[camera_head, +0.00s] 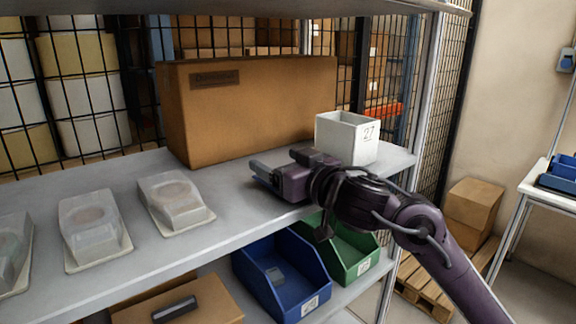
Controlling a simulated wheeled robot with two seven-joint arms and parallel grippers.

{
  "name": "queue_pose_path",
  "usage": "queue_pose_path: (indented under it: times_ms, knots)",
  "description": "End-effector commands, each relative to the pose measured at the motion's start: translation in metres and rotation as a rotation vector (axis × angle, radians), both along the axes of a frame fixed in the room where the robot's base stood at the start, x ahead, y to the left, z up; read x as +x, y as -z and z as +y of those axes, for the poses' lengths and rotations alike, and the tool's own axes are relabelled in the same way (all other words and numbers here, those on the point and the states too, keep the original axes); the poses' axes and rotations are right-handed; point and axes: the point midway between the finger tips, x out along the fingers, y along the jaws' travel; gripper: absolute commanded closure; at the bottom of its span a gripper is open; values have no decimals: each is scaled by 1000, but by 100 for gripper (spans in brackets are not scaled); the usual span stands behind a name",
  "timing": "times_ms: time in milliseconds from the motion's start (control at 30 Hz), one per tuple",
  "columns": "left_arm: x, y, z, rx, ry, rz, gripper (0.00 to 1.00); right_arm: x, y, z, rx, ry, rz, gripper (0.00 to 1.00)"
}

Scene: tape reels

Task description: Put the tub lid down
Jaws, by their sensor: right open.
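Translucent pale tubs with a round shape showing inside stand on the grey shelf (235,225). The nearest to my gripper is the right tub (172,198); left of it are the middle tub (92,226) and a left tub (12,250), cut off by the picture edge. Each has a flat pale rim at its bottom. I cannot make out a separate loose lid. My right gripper (259,175) is open, low over the shelf, pointing left, apart from the right tub. Nothing shows between its fingers. My left gripper is out of view.
A large cardboard box (250,110) stands behind my right gripper. A white bin marked 27 (340,138) stands near the shelf's right end. Blue (262,262) and green (345,245) bins sit on the level below. Bare shelf lies between the right tub and my gripper.

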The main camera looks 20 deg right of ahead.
Motion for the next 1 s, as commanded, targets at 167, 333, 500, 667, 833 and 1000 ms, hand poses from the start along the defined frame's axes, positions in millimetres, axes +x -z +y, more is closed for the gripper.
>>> queue_pose_path:
  times_ms: [167,333,500,667,833,1000]
  knots:
    - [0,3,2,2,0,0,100,-16,-1,-7,-2,2,-2,24]
    - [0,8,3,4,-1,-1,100,-52,0,-19,-6,1,-2,24]
    - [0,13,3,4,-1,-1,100,-83,0,-30,-5,1,0,24]
    - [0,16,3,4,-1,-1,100,-101,-1,-37,-2,0,-2,24]
    - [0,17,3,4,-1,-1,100,-111,-1,-40,-1,0,1,24]
    - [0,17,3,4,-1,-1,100,-113,-2,-41,0,0,0,24]
